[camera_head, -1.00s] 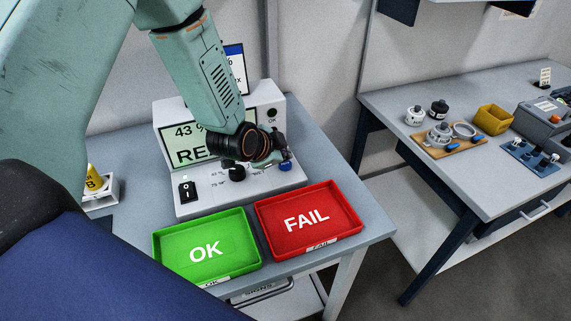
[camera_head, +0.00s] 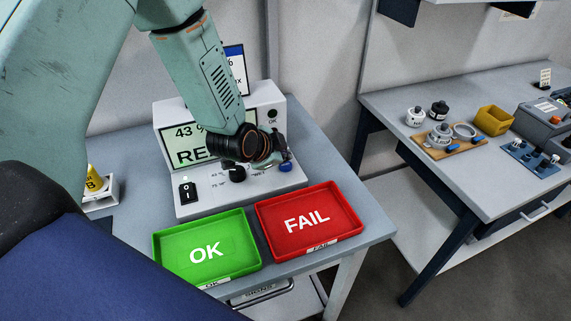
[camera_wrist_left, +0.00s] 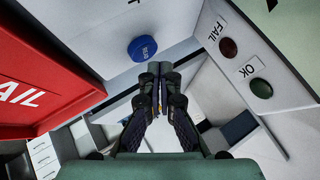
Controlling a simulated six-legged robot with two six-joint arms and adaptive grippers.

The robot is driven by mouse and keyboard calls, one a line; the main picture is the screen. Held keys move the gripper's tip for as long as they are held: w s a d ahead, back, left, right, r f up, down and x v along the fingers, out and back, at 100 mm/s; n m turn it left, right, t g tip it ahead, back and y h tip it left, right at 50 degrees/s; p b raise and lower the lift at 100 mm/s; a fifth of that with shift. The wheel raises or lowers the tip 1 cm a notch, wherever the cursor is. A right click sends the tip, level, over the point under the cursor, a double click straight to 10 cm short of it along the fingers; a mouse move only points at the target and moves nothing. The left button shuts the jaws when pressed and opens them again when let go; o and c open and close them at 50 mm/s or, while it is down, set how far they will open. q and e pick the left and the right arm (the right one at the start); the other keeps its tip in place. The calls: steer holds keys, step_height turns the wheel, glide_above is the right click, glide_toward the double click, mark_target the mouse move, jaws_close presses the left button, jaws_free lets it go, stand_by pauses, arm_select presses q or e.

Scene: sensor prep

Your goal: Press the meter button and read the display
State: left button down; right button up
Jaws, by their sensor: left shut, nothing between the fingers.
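The meter (camera_head: 190,205) is a white box on the near table. Its green-tinted display (camera_head: 180,150) shows "43 %" and, below, "RE"; the rest is hidden behind my left arm. A round blue button (camera_head: 286,167) sits at the right of its front panel. My left gripper (camera_head: 277,161) is over the panel beside the button. In the left wrist view its fingers (camera_wrist_left: 153,70) are shut and empty, with the tips just below the button in the picture; I cannot tell whether they touch it.
A green OK tray (camera_head: 235,265) and a red FAIL tray (camera_head: 345,228) stand in front of the meter. A black switch (camera_head: 188,192) and a dark knob (camera_head: 237,173) are on its panel. FAIL (camera_wrist_left: 228,47) and OK (camera_wrist_left: 261,88) lamps look dark. A second table stands right.

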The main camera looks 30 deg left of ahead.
mark_target(284, 166)
arm_select(q)
steer(key=shift+f, duration=0.2)
steer(key=shift+f, duration=0.25)
steer(key=shift+f+b, duration=0.35)
steer(key=shift+f, duration=0.1)
stand_by(0.7)
stand_by(0.3)
steer(key=shift+r+p, duration=0.9)
steer(key=shift+p, duration=0.05)
step_height(284, 166, up, 5)
steer(key=p, duration=0.5)
steer(key=shift+r, duration=0.1)
stand_by(0.4)
